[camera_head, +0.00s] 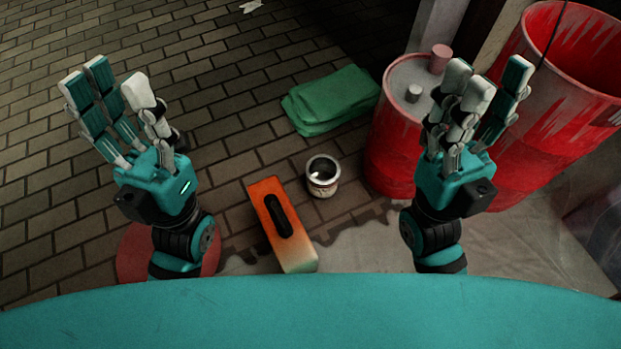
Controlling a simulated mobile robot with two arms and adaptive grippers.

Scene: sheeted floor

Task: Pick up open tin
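My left gripper (116,95) is raised at the left, fingers spread and empty, well apart from the tin. My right gripper (478,98) is raised at the right in front of the red barrels, fingers apart and nothing seen in it. It is also clear of the tin.
An orange box with a black handle (266,205) stands just left of the tin. A folded green cloth (330,98) lies behind it. A red drum (392,139) and a larger open red barrel (560,120) stand at the right. Brick floor (225,120) is clear at centre left.

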